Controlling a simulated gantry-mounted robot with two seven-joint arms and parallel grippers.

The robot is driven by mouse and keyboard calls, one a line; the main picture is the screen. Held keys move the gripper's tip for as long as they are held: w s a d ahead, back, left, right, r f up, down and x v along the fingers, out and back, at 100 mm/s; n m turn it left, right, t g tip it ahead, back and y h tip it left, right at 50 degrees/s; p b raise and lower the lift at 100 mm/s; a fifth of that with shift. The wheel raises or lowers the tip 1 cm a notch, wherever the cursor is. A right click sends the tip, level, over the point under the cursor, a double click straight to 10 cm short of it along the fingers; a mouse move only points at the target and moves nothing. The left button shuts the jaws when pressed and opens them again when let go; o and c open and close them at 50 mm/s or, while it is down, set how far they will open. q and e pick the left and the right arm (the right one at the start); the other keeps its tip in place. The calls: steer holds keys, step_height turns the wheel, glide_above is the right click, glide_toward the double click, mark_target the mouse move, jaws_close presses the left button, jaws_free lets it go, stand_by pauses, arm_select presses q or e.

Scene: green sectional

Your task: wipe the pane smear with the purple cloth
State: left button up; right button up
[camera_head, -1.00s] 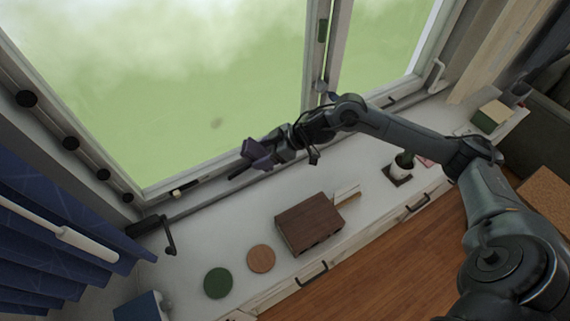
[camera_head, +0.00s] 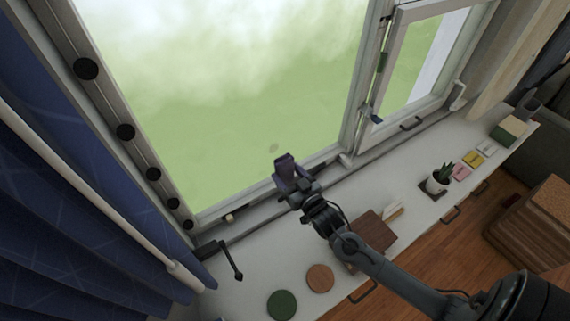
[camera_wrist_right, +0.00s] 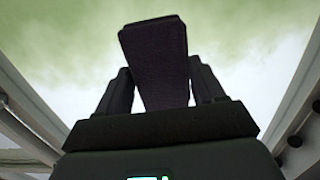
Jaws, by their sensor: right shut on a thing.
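The purple cloth (camera_head: 286,166) is a folded dark purple pad, held upright in front of the lower part of the large window pane (camera_head: 230,90). My right gripper (camera_head: 291,184) is shut on it. In the right wrist view the cloth (camera_wrist_right: 157,62) stands between the two fingers of the right gripper (camera_wrist_right: 158,92), with the green and white pane beyond. The smear (camera_head: 273,148) is a small dim grey-brown spot on the pane, just above and left of the cloth's top edge. I cannot tell whether the cloth touches the glass. My left gripper is not in view.
Below the window, the white sill holds a green disc (camera_head: 282,305), a cork disc (camera_head: 320,278), a brown box (camera_head: 373,229) partly behind my arm, and a potted plant (camera_head: 438,181). A window crank (camera_head: 232,262) and blue curtain (camera_head: 70,200) are at left.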

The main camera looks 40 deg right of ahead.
mark_target(269, 151)
steer(key=shift+w+f+t, duration=0.1)
steer(key=shift+t, duration=0.2)
steer(key=shift+w+b, duration=0.5)
steer(key=shift+w, duration=0.25)
steer(key=shift+w+d+b, duration=0.2)
steer(key=shift+w+b, duration=0.3)
steer(key=shift+w, duration=0.6)
steer(key=shift+w+d+b, duration=0.15)
steer(key=shift+w+b, duration=0.35)
steer(key=shift+w, duration=0.55)
steer(key=shift+w, duration=0.3)
steer(key=shift+w+d, duration=0.15)
steer(key=shift+w, duration=0.45)
steer(key=shift+d, duration=0.15)
